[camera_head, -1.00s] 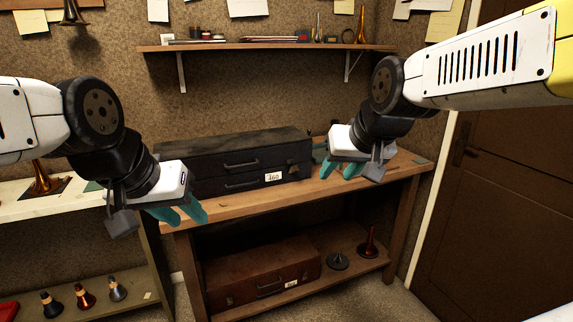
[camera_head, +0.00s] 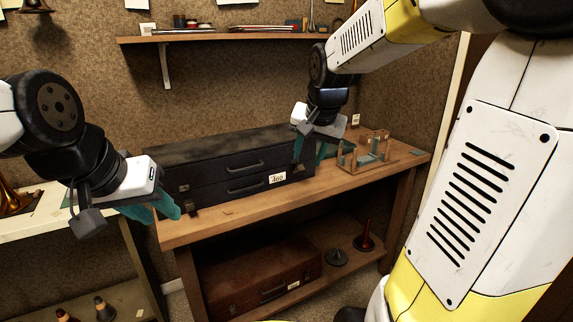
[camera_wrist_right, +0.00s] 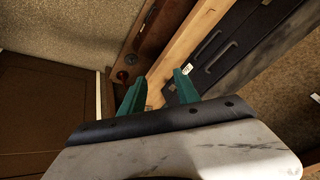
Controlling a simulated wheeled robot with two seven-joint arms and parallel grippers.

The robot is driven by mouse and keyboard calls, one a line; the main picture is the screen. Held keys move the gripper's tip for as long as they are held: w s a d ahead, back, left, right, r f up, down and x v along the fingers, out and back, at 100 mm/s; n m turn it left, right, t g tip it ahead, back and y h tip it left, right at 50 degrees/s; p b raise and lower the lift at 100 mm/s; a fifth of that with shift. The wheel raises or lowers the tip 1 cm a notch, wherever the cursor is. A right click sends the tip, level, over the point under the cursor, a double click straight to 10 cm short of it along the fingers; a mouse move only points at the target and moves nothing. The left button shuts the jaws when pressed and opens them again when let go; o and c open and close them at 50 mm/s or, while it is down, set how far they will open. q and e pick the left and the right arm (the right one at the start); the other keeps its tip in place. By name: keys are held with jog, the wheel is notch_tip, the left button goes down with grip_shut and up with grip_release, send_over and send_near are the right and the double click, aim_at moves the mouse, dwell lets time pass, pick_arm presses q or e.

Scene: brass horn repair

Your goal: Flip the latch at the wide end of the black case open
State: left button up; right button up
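The black case (camera_head: 225,151) lies closed on the wooden bench, with two handles and a white label (camera_head: 277,178) on its front. A dark latch (camera_head: 184,188) shows at the left of its front. The right part of the front is partly hidden by my right gripper (camera_head: 309,152), whose teal fingers point down by the case's right end. In the right wrist view the fingers (camera_wrist_right: 157,92) are apart and empty, with the case (camera_wrist_right: 232,45) beyond them to the right; contact cannot be told. My left gripper (camera_head: 155,208) hangs open and empty before the case's left end.
A small wooden rack (camera_head: 362,157) stands on the bench (camera_head: 225,213) right of the case. A brown case (camera_head: 262,277) and dark cone-shaped pieces lie on the lower shelf. A wall shelf (camera_head: 215,38) hangs above. The front bench strip is clear.

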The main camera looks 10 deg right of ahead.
jog(key=w+d+f+m, duration=0.1)
jog(key=w+f+m, duration=0.15)
jog(key=w, duration=0.45)
jog(key=w+d+f+m, duration=0.1)
jog(key=w+f+m, duration=0.15)
jog(key=w, duration=0.45)
jog(key=m+t+y, duration=0.1)
jog(key=m+y, duration=0.1)
jog(key=m, duration=0.2)
send_near(301, 168)
jog(key=x, duration=0.7)
jog(key=shift+w+f, duration=0.15)
jog(key=shift+f, duration=0.05)
jog(key=shift+c, duration=0.2)
